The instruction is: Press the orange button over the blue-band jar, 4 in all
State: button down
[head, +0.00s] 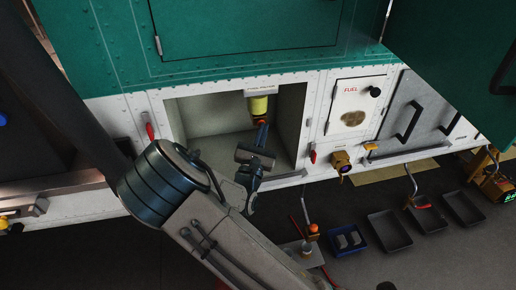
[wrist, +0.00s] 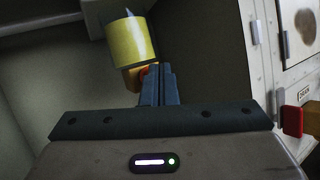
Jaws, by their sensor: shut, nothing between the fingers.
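My gripper (head: 263,128) is inside the open white-walled recess, its fingers shut with nothing between them. In the wrist view the closed fingers (wrist: 158,72) point at the lower end of a yellow cylinder (wrist: 128,42), which hangs from the recess top. The cylinder also shows in the head view (head: 258,105). A small orange-red part (wrist: 146,74) shows just behind the fingertips; I cannot tell whether they touch it. An orange knob (head: 313,229) tops a small stand below the panel, with a small jar (head: 306,248) under it. No blue band can be made out.
The recess side wall (head: 291,118) is close right of my gripper. A fuel door (head: 354,105) and a red tag (head: 313,154) are right of it. A blue tray (head: 347,241) and dark trays (head: 389,231) lie below right.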

jog(key=shift+s+d+p, duration=0.15)
jog(key=shift+s+d, duration=0.1)
jog(key=shift+s, duration=0.7)
jog(key=shift+s+d+p, duration=0.15)
jog(key=shift+s+d, duration=0.1)
jog(key=shift+s, duration=0.65)
jog(key=shift+s+d+p, duration=0.15)
jog(key=shift+s+d, duration=0.1)
jog(key=shift+s, duration=0.7)
